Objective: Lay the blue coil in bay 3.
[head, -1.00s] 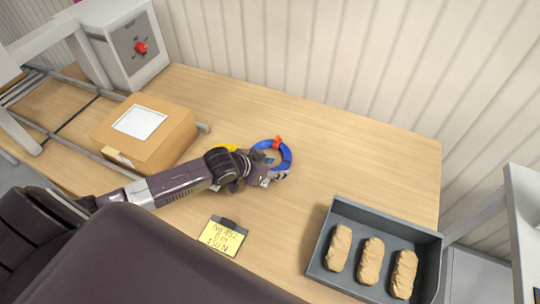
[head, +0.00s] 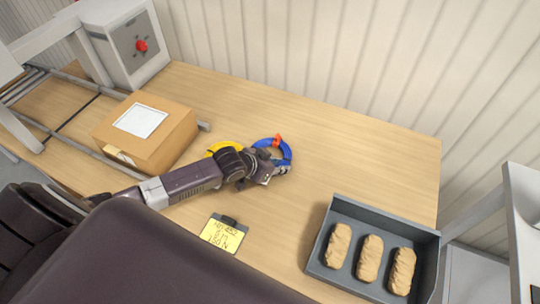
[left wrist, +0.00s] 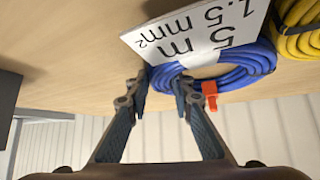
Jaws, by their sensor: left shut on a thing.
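The blue coil (head: 287,150), a ring of blue cable with a red-orange clip, is on or just above the table's middle; I cannot tell if it touches. In the left wrist view the blue coil (left wrist: 240,62) carries a white label with "5 m" and "1.5 mm²". My left gripper (head: 279,169) is at its near side, shut on the blue cable, its two fingers (left wrist: 162,88) on either side of a strand. The arm partly hides the coil. No bay numbers are readable in either view. My right gripper is not in view.
A yellow coil (head: 224,146) lies just left of the blue one. A cardboard box (head: 150,150) stands at the left, a yellow note (head: 222,233) in front. A grey tray (head: 388,219) with three tan bundles sits at the right. The table's back right is clear.

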